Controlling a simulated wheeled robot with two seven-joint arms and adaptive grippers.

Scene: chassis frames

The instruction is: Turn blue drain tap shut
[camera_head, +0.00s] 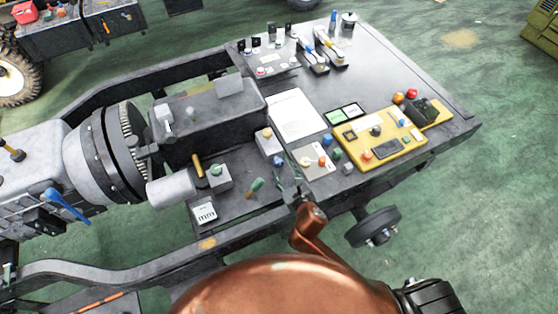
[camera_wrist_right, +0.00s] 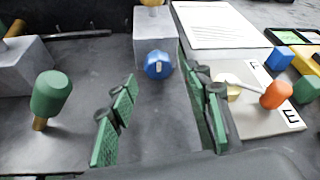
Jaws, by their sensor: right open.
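A round blue knob with a white upright mark (camera_wrist_right: 158,65) sits on the front of a grey block (camera_wrist_right: 153,35). In the head view the knob (camera_head: 277,160) is small, below the block's yellow-topped part (camera_head: 267,137). My right gripper (camera_wrist_right: 160,98) is open and empty, its green-padded fingers pointing at the knob. The knob lies ahead, between the finger lines in the picture, apparently not touched. In the head view my right gripper (camera_head: 289,183) is just below the knob. A blue lever (camera_head: 66,205) also shows on the machine at far left. My left gripper is out of view.
A green-handled lever (camera_wrist_right: 51,95) stands left of my right gripper. Right of it is a light plate (camera_wrist_right: 255,108) with an orange knob (camera_wrist_right: 276,94). A white sheet (camera_head: 296,116) lies behind. A yellow control box (camera_head: 380,140) stands farther right.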

